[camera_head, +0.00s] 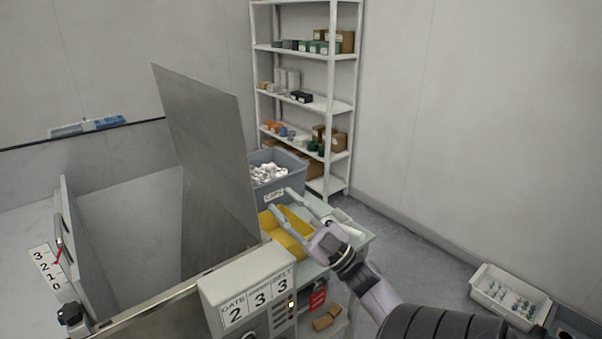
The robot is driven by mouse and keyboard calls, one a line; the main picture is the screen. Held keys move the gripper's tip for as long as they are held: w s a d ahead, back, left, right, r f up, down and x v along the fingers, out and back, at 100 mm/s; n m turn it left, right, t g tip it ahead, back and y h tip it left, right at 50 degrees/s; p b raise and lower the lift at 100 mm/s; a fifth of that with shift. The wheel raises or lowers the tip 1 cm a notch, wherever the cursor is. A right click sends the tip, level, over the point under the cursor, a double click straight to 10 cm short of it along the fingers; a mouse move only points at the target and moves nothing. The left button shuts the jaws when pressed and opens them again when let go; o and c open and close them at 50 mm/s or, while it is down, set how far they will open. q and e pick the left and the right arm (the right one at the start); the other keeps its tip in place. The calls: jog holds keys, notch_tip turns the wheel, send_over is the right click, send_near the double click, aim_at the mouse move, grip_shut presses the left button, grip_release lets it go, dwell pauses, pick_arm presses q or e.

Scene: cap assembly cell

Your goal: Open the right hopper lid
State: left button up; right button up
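A large flat grey metal panel, which looks like the hopper lid (205,140), stands steeply raised at the right side of the open hopper (130,225). The pale inside walls of the hopper show to the left of the panel. My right gripper (281,200) is to the right of the panel, above a yellow bin and in front of the grey crate. Its two fingers are spread, with nothing seen between them. I see no contact between the fingers and the panel. My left gripper is not in view.
A grey crate of white caps (296,162) and a yellow bin (272,232) stand on a small table (357,237). A control box (228,288) labelled gate and belt is in front. A shelf (335,106) stands behind; a white bin (483,292) lies right.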

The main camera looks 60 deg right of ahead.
jog(key=shift+b+v, duration=0.6)
jog(key=shift+v, duration=1.45)
jog(key=shift+a, duration=0.1)
jog(key=shift+f, duration=0.1)
